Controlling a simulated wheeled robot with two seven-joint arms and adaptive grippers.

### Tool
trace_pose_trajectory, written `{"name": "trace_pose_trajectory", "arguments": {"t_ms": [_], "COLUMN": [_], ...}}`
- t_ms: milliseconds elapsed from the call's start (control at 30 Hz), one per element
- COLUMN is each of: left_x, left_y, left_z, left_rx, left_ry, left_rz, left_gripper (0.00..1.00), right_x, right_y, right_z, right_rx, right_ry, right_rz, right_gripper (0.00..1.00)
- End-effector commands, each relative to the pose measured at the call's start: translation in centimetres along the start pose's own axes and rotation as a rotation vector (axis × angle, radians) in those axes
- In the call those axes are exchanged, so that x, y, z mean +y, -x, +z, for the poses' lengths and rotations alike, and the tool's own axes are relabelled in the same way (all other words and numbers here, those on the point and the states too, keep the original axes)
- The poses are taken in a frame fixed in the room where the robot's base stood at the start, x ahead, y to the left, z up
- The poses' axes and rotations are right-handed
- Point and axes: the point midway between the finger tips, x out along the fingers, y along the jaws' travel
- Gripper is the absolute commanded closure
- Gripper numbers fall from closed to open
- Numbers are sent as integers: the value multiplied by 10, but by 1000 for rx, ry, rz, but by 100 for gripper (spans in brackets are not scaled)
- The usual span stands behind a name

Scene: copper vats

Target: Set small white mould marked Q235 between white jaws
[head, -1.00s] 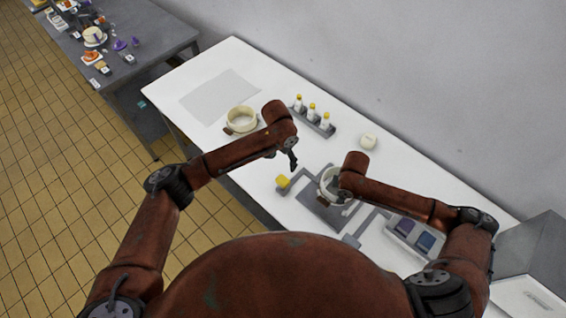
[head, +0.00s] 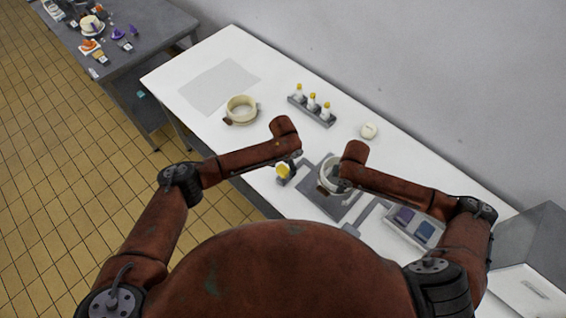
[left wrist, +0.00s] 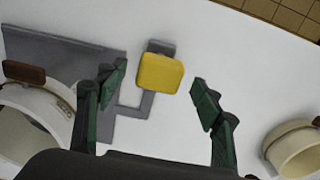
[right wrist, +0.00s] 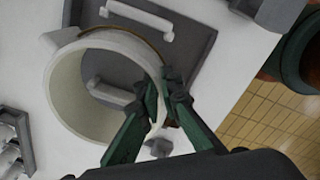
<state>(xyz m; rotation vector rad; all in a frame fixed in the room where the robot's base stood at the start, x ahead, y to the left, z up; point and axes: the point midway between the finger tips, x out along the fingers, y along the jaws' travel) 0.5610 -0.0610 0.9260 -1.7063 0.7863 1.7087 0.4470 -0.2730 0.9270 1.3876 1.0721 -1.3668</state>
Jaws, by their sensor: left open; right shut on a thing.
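A white ring-shaped mould (right wrist: 68,90) is pinched at its wall by my right gripper (right wrist: 160,92), over the grey plate. It also shows in the head view (head: 325,181), partly behind my right arm, and at the left of the left wrist view (left wrist: 28,125). No Q235 marking is legible. Two white bar-like jaws show in the right wrist view, one beyond the mould (right wrist: 140,20) and one seen through its opening (right wrist: 112,93). My left gripper (left wrist: 157,84) is open, its fingers on either side of a yellow pad (left wrist: 160,73), apart from it.
The grey plate (right wrist: 197,45) has an arm leading to the yellow pad's base. A cream mould (head: 231,119) stands further left. A rack of yellow-capped bottles (head: 322,119), a round white object (head: 369,131) and a tray (head: 425,232) stand around. A pale sheet (head: 215,85) lies at the far left.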

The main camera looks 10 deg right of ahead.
Motion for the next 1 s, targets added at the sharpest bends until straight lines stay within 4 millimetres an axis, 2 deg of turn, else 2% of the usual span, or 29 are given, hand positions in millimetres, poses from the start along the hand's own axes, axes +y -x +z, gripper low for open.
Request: {"name": "trace_pose_trajectory", "arguments": {"t_ms": [367,1000], "left_x": [0,0], "left_y": [-6,-5], "left_z": [0,0], "left_rx": [1,1], "left_ry": [-1,0], "left_rz": [0,0], "left_gripper": [39,82], "right_x": [1,1], "right_y": [1,1], "right_z": [0,0], "right_rx": [1,1], "right_ry": [0,0], "right_rz": [3,3], "right_gripper": [100,100]}}
